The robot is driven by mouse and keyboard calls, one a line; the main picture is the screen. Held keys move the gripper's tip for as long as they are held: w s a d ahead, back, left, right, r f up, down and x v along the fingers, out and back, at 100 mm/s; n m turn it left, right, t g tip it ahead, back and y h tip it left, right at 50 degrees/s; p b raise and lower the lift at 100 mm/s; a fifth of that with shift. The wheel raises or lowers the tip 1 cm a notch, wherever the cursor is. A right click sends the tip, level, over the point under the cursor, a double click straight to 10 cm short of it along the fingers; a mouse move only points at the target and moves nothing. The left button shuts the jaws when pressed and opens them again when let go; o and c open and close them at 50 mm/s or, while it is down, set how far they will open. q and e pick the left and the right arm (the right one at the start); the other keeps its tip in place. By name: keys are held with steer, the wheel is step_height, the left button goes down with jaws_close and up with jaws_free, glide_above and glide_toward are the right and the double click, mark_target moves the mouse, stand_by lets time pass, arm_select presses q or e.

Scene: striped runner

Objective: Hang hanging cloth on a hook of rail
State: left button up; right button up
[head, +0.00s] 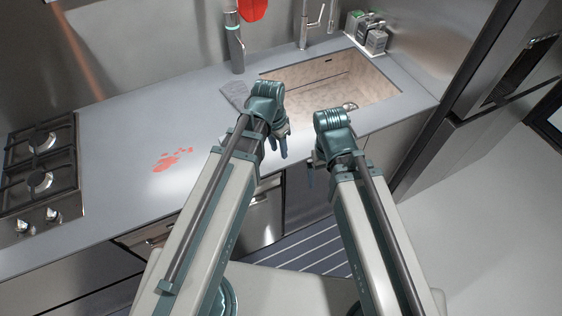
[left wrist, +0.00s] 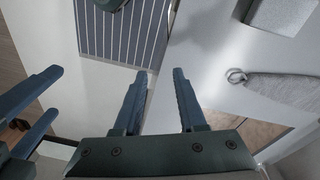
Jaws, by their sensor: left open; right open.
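A grey cloth (head: 235,94) lies on the counter left of the sink in the head view, partly behind my left arm. The left wrist view shows grey cloth (left wrist: 285,89) at the right, with a small ring at its end. My left gripper (head: 280,150) is over the counter's front edge, right of and nearer than the cloth. Its fingers (left wrist: 160,78) are apart with nothing between them. My right gripper (head: 311,172) is to the right, near the cabinet front; its fingers stand apart at the left of the wrist view. I cannot make out the rail or its hook.
The sink (head: 345,88) lies beyond my grippers, with a tap (head: 305,25) behind it. A dark cylinder (head: 235,50) and bottles (head: 370,35) stand at the back. A stove (head: 42,170) is at left.

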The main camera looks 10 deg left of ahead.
arm_select(q)
steer(key=s+d+n+y, duration=0.2)
steer(key=s+d+n, duration=0.1)
steer(key=s, duration=0.5)
steer(key=shift+s+g+y, duration=0.15)
steer(key=shift+g+y, duration=0.15)
steer(key=shift+g, duration=0.1)
